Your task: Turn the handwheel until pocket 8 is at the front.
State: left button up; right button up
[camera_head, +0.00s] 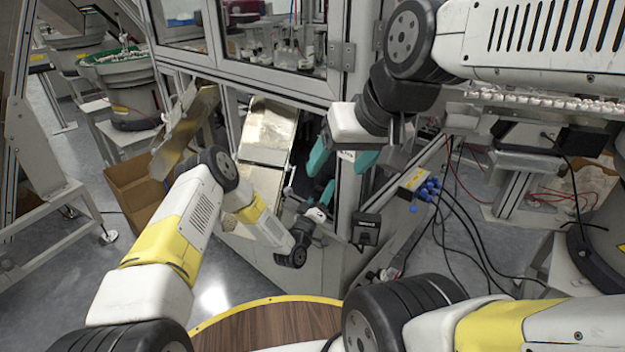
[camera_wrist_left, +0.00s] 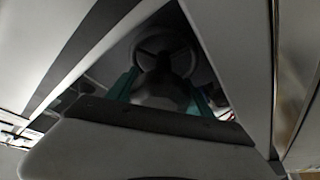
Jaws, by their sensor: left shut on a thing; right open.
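The handwheel (camera_wrist_left: 165,50) shows in the left wrist view as a dark grey round rim with spokes and a paler hub. The teal fingers of my left gripper (camera_wrist_left: 162,92) stand on both sides of its hub and are shut on it. In the head view my left gripper (camera_head: 325,190) reaches into a dark opening low in the machine cell; I cannot make out the handwheel there. My right gripper (camera_head: 340,164) is open and empty, with teal fingers wide apart, in front of a frame post above my left one. No pocket or pocket number can be read.
A glazed cabinet (camera_head: 275,62) stands above the opening. A metal chute (camera_head: 268,132) and a cardboard box (camera_head: 135,190) are left of it. Blue connectors with cables (camera_head: 425,188) hang at the right. A bowl feeder (camera_head: 118,65) stands far left. Grey floor is clear at lower left.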

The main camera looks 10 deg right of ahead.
pick_arm(q)
jog(key=shift+f, duration=0.1)
jog(key=o, duration=1.4)
